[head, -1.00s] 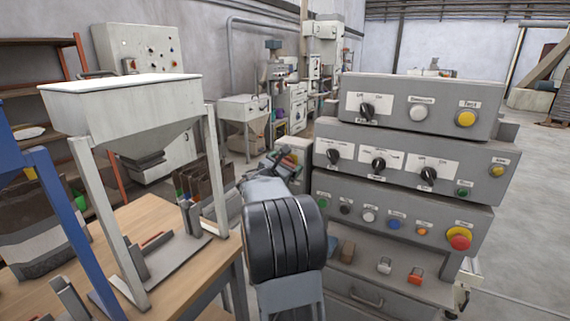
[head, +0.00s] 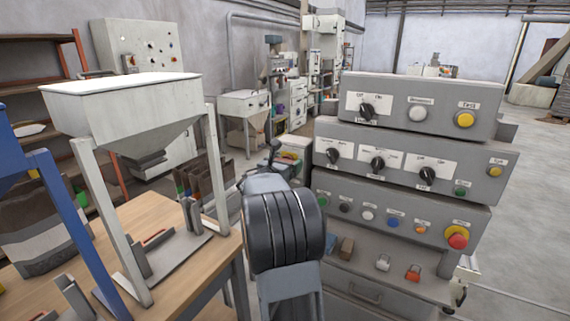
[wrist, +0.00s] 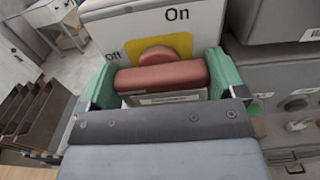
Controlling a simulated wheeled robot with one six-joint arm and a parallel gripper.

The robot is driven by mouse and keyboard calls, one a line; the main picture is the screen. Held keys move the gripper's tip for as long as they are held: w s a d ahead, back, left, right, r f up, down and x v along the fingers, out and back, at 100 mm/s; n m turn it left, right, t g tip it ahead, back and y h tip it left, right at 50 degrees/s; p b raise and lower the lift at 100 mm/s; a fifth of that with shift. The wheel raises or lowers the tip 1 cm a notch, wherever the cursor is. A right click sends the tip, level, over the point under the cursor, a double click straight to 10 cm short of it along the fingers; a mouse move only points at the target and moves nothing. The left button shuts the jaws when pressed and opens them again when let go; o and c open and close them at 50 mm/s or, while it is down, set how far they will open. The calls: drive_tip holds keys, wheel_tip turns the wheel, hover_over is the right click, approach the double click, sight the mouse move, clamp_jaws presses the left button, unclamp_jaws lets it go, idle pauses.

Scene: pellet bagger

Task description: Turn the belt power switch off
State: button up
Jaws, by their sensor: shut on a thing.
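The belt power switch shows in the wrist view as a red bar handle (wrist: 165,76) with a round red hub on a yellow plate (wrist: 184,43). "On" is printed above the plate and "Off" at its left. The bar lies level across the picture; I cannot tell which mark it is set to. My gripper (wrist: 160,78) is shut on the handle, one green finger pad at each end of it. In the head view my arm hides the switch and most of my gripper; part of a pale box (head: 296,143) shows behind.
The stacked grey control panels (head: 405,165), with several knobs and buttons, stand close to the right of my arm. A hopper on a frame (head: 125,112) stands on the wooden table (head: 150,215) at the left. Open floor (head: 540,220) lies at the far right.

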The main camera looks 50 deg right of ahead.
drive_tip(key=shift+f, duration=0.1)
drive_tip(key=o, duration=0.6)
drive_tip(key=shift+o, duration=0.2)
drive_tip(key=b+v, duration=0.1)
drive_tip(key=v, duration=1.2)
drive_tip(key=shift+a, duration=0.4)
